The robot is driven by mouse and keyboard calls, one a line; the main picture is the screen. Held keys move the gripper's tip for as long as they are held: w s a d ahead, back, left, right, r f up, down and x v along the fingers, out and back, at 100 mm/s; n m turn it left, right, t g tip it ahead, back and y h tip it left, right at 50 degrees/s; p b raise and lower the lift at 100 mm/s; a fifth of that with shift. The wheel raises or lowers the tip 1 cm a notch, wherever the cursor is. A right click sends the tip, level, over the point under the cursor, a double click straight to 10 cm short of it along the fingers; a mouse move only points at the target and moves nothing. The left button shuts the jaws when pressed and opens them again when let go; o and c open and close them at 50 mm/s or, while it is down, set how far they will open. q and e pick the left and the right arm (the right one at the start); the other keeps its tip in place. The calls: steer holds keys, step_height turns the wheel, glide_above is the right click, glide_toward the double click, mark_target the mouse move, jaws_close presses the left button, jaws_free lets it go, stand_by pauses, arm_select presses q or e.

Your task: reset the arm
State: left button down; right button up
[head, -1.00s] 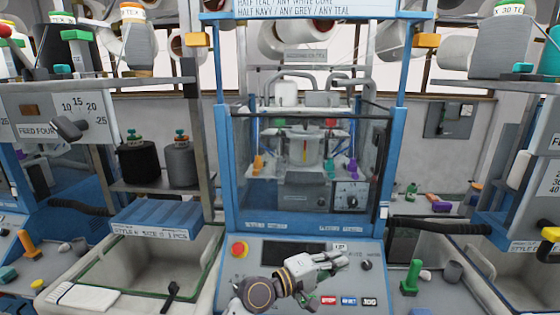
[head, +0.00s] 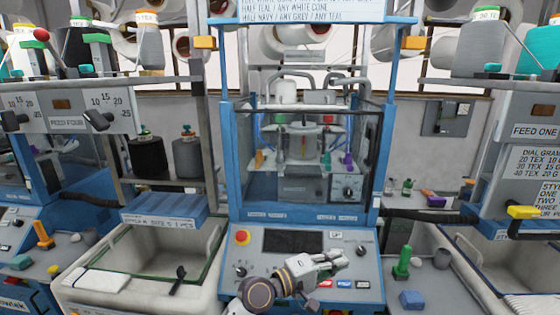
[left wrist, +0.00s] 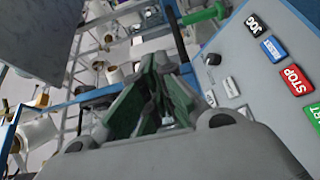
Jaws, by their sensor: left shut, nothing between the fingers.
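My left gripper (head: 334,262) is in the lower middle of the head view, in front of the blue machine's control panel (head: 278,277), over its right part in the picture. It is grey and white, its fingers are together, and nothing is between them. In the left wrist view its green-padded fingers (left wrist: 155,72) meet at the tips. The panel's JOG button (left wrist: 257,26) and red STOP button (left wrist: 294,79) show to the right there. I cannot tell the exact gap between gripper and panel. My right gripper is not in view.
A grey bin (head: 70,293) stands left of the panel, with a blue box (head: 165,209) behind it. A yellow-ended handle (head: 525,212) sticks out at right. A green peg (head: 402,262) and a blue block (head: 412,299) are on the right ledge.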

arm_select(q)
steer(key=s+a+f+m+g+y, duration=0.1)
steer(key=s+a+f+m+y, duration=0.3)
steer(key=a+f, duration=0.5)
steer(key=s+a+f+m+y, duration=0.1)
steer(key=s+a+f+y, duration=0.45)
steer(key=a+f, duration=0.4)
steer(key=s+a+f+m+g+y, duration=0.1)
steer(key=s+a+f+g+y, duration=0.15)
steer(key=s+a, duration=0.55)
steer(key=s+a+f+m+g+y, duration=0.15)
steer(key=s+a+y, duration=0.3)
steer(key=a, duration=0.55)
steer(key=s+f, duration=0.2)
steer(key=f, duration=1.5)
steer(key=s+f, duration=0.2)
steer(key=f, duration=1.5)
steer(key=s+a+f+g, duration=0.1)
steer(key=s+a+f, duration=0.1)
steer(key=s+f, duration=0.7)
steer(key=s+a+f, duration=0.2)
steer(key=s+f, duration=0.8)
steer(key=s, duration=0.2)
steer(key=shift+s+a+f+g, duration=0.2)
steer(key=shift+s+g, duration=0.2)
